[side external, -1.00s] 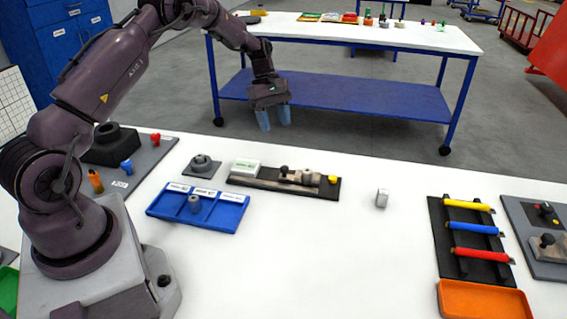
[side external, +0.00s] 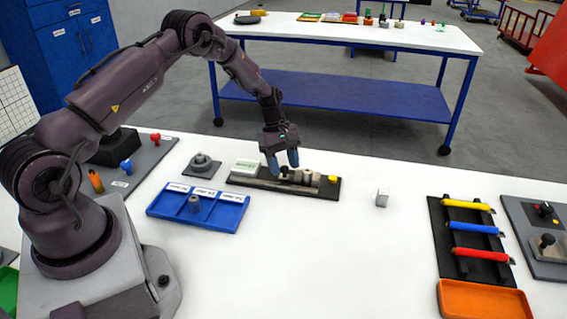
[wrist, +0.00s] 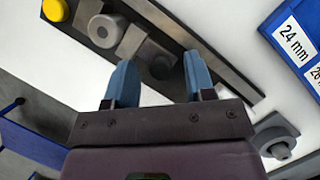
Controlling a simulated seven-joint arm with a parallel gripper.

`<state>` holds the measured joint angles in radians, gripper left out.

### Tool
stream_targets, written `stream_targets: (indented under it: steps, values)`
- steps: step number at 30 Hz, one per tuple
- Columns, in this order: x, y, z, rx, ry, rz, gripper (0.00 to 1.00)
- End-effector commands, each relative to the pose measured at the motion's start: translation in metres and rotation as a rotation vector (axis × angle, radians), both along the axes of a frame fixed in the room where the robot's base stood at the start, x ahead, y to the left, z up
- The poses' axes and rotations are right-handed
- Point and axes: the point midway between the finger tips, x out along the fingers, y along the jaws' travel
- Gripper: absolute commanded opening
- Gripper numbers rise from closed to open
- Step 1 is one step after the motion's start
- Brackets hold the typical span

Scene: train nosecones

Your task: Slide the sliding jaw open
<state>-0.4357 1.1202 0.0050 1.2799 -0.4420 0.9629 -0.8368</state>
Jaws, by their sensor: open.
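The sliding jaw is a grey block with a dark knob (side external: 284,171) on a long dark-based fixture (side external: 240,181). The wrist view shows the jaw's knob (wrist: 160,68) between my fingers in the picture. A second grey block with a round part (wrist: 103,30) lies beside it, toward a yellow button (side external: 332,180). My gripper (side external: 283,162) is open, pointing down over the jaw. Its blue fingertips (wrist: 158,62) lie either side of the knob in the picture; I cannot tell whether they touch it.
A blue tray (side external: 225,219) with compartments stands in front, and a grey round part on a plate (side external: 201,165) is to the left.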

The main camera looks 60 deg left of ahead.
Motion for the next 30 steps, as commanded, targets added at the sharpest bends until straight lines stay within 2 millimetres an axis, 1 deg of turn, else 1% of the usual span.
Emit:
stream_targets:
  steps: [1,2,3,5,6,7,12,18,25,26,27,29,30]
  values:
    - [0.000,0.000,0.000,0.000,0.000,0.000,0.43]
    - [0.000,0.000,0.000,0.000,0.000,0.000,0.36]
    - [0.000,0.000,0.000,0.000,0.000,0.000,0.27]
    - [0.000,0.000,0.000,0.000,0.000,0.000,0.13]
    - [0.000,0.000,0.000,0.000,0.000,0.000,0.04]
    - [0.000,0.000,0.000,0.000,0.000,0.000,0.00]
    - [-0.002,0.003,0.001,0.001,-0.001,0.001,0.00]
    - [-0.018,0.019,0.001,0.000,0.001,0.003,0.00]
    - [-0.020,0.021,0.000,0.002,0.004,0.000,0.00]
    - [-0.020,0.021,0.000,0.002,0.004,0.000,0.27]
    - [-0.021,0.022,0.000,0.002,0.005,0.001,0.36]
    - [-0.021,0.021,0.000,0.002,0.005,0.001,0.49]
    - [-0.020,0.021,0.000,0.002,0.004,0.002,0.50]
